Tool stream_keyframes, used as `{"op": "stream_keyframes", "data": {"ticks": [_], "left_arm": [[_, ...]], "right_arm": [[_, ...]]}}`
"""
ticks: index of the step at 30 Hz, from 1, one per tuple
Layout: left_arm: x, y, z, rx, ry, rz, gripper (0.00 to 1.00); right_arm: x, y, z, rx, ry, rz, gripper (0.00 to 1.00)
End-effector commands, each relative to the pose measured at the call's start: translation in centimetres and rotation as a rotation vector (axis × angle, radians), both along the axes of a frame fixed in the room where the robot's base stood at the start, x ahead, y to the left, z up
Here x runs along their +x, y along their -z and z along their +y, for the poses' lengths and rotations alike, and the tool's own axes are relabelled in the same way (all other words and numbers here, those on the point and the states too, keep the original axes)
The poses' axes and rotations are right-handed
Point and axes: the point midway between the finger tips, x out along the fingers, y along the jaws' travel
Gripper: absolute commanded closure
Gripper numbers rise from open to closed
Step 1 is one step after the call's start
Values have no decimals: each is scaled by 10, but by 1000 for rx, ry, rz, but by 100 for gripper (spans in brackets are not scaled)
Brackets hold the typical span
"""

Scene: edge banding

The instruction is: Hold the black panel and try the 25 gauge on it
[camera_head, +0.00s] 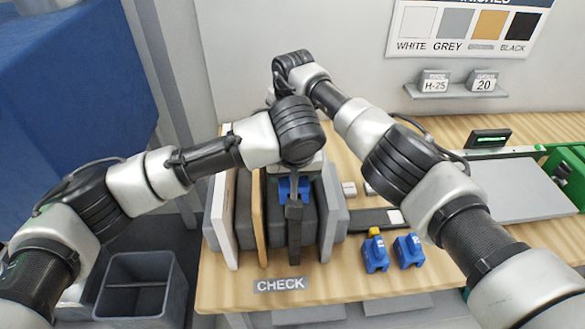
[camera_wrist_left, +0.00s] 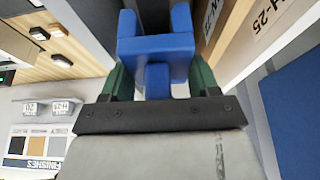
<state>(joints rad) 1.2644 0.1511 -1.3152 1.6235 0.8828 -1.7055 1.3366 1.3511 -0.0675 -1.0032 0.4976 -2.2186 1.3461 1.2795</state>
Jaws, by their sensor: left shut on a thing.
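My left gripper (camera_head: 290,180) is shut on a blue fork-shaped gauge (camera_head: 292,189). In the left wrist view the green fingertips (camera_wrist_left: 158,82) grip the stem of the blue gauge (camera_wrist_left: 156,45), its two prongs pointing away. The black panel (camera_head: 294,240) stands upright among other panels, directly below the gauge. A dark strip shows between the prongs, but I cannot tell whether the gauge touches the panel. No number is readable on the held gauge. My right arm reaches in behind the left wrist; its gripper is hidden.
White, wood and grey panels (camera_head: 334,210) stand close on both sides of the black one. Two more blue gauges (camera_head: 375,255) (camera_head: 408,250) sit to the right. A CHECK label (camera_head: 280,285) marks the front. Small signs (camera_head: 484,84) read H-25 and 20. A bin (camera_head: 140,285) stands lower left.

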Motion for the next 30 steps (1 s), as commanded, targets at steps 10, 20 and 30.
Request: {"op": "stream_keyframes", "data": {"ticks": [10, 20, 30], "left_arm": [[0, 5, 0, -1, 0, 1, 66], [0, 6, 0, -1, 0, 1, 66], [0, 6, 0, -1, 0, 0, 9]], "right_arm": [[-1, 3, -1, -2, 1, 5, 100], [-1, 3, -1, -2, 1, 5, 100], [-1, 3, -1, -2, 1, 5, 100]]}}
